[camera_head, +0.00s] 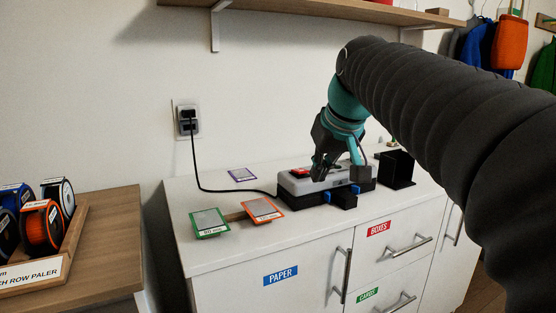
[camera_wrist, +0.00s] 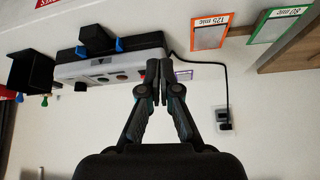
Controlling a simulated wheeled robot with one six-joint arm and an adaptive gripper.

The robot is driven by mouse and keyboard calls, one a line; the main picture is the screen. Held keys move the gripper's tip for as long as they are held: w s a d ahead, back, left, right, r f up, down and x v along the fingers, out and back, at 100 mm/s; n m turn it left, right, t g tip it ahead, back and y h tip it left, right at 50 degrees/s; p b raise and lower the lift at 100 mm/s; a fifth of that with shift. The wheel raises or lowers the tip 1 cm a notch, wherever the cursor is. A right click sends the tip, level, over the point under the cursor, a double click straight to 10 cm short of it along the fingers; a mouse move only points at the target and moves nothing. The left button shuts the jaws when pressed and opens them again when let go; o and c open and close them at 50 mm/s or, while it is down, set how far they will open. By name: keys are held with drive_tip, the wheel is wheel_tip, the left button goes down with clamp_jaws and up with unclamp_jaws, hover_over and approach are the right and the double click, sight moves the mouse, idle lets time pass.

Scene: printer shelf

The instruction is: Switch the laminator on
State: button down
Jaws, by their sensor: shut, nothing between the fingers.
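The laminator (camera_head: 296,185) is a grey and black machine with blue tabs on top of the white cabinet, and a red patch (camera_head: 300,172) shows on its top left. In the wrist view the laminator (camera_wrist: 90,71) is upside down, with small round controls (camera_wrist: 122,77) and a dark knob on its pale face. My gripper (camera_head: 318,178) points down over the laminator. In the wrist view my gripper (camera_wrist: 165,68) is shut and empty, its tips by the machine's cable-side end. Whether the tips touch it cannot be told, and they hide part of that end.
A black cable (camera_head: 205,189) runs from the wall socket (camera_head: 187,119) to the laminator. Green (camera_head: 210,223), orange (camera_head: 263,210) and purple (camera_head: 242,174) framed cards lie left of it. A black open box (camera_head: 397,170) stands at right. A shelf (camera_head: 330,12) hangs above.

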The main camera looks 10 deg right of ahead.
drive_tip(key=w+d+r+n+y, duration=0.1)
drive_tip(key=w+r, duration=0.7)
drive_tip(key=w, duration=0.4)
drive_tip(key=shift+d+r+n, duration=0.2)
drive_tip(key=shift+d+n, duration=0.15)
drive_tip(key=shift+n, duration=0.05)
drive_tip(key=b, duration=0.2)
hover_over(300, 169)
wheel_tip(300, 169, down, 8)
drive_tip(key=shift+r, duration=0.1)
wheel_tip(300, 169, down, 3)
drive_tip(key=shift+s+f+b, duration=0.1)
drive_tip(key=shift+b, duration=0.25)
drive_tip(key=shift+f, duration=0.55)
drive_tip(key=shift+f, duration=0.3)
drive_tip(key=shift+w+a+p, duration=0.25)
drive_tip(key=shift+w+p, duration=0.35)
drive_tip(key=shift+w, duration=0.15)
